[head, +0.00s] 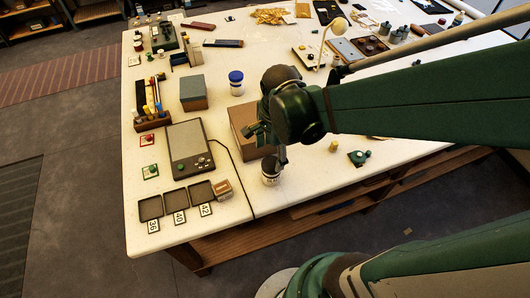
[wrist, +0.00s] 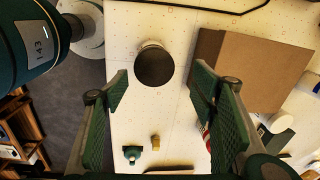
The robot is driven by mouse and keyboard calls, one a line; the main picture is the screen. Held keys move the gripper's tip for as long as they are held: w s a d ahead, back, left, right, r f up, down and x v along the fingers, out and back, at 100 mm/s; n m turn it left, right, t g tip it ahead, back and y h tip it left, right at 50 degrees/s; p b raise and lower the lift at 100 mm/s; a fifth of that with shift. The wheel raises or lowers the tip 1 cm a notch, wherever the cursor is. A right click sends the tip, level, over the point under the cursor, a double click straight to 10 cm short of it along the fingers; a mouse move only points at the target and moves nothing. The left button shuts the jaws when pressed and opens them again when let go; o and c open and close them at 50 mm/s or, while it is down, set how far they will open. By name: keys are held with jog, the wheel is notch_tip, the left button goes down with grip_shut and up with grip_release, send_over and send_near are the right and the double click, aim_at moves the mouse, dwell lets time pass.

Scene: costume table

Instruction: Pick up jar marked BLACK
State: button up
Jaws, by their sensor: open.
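A small white jar with dark lettering (head: 270,179), too small to read surely, stands near the table's front edge in the head view. My gripper (head: 280,152) is just above it and partly hides its top. In the wrist view the jar shows from above as a dark round lid (wrist: 154,67) with a pale rim behind it. My gripper (wrist: 160,88) is open and empty there. The lid lies in the gap between the fingers, slightly beyond the fingertips, with no finger seen touching it.
A brown cardboard box (head: 242,128) stands close to the jar; in the wrist view the box (wrist: 245,68) is beside the right finger. A blue-lidded jar (head: 236,83) is farther back. A yellow block (head: 333,146) and a green item (head: 358,157) lie to the right.

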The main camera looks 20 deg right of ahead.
aim_at(271, 164)
jog(key=shift+s+a+f+m+g, duration=0.1)
jog(key=shift+f+m+g, duration=0.2)
jog(key=shift+f+m, duration=0.6)
jog(key=shift+s+a+f+m+g, duration=0.1)
jog(key=shift+f+m+g, duration=0.2)
jog(key=shift+f+m, duration=0.55)
jog(key=shift+f, duration=0.15)
jog(key=shift+f+b, duration=0.35)
jog(key=shift+f, duration=0.95)
jog(key=shift+f+b, duration=0.35)
jog(key=shift+f, duration=2.25)
jog(key=c, duration=1.2)
